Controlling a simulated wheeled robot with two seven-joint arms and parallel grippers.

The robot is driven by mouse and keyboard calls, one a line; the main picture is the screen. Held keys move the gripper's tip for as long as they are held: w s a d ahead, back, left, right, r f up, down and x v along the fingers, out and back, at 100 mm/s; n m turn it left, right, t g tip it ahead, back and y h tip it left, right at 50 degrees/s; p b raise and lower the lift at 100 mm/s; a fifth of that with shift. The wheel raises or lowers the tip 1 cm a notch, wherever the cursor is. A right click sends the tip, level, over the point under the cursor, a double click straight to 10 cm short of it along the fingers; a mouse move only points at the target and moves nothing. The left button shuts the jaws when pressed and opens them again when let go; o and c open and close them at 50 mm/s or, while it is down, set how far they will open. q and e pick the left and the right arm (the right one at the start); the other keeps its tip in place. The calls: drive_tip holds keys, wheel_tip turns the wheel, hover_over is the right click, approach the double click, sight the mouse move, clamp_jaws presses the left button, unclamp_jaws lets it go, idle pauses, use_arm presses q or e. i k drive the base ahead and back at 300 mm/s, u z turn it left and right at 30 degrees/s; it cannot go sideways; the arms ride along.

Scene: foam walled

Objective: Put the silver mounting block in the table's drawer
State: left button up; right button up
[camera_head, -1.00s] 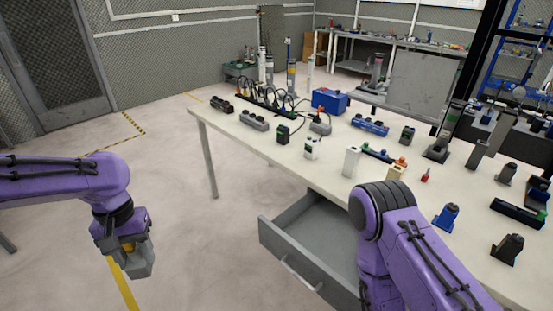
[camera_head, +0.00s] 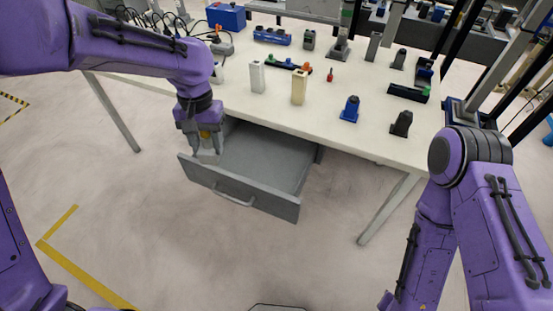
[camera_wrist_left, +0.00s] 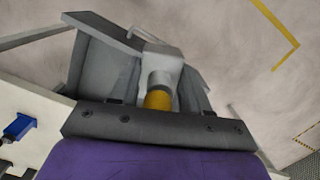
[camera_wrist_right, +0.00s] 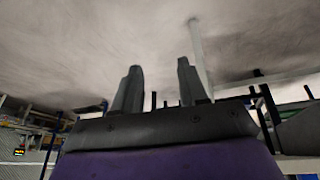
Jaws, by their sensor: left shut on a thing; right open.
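The silver mounting block (camera_wrist_left: 162,65) is a light grey block with a yellow band at its gripped end. My left gripper (camera_head: 208,140) is shut on it, pointing down, over the left part of the open drawer (camera_head: 262,158). In the head view the block (camera_head: 208,156) shows just below the fingers, near the drawer's left wall. I cannot tell whether it touches the drawer. The drawer is grey, pulled out, and its visible floor is bare. My right gripper (camera_wrist_right: 157,88) is open and empty in the right wrist view, away from the drawer.
The white tabletop (camera_head: 320,115) lies above the drawer and carries a white block (camera_head: 257,77), a beige block (camera_head: 299,87), a blue part (camera_head: 349,109) and a black part (camera_head: 401,123) near its front edge. A blue box (camera_head: 226,15) stands farther back. The floor before the drawer is clear.

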sight(260, 161)
drive_tip(key=i, duration=0.95)
drive_tip(key=u, duration=0.05)
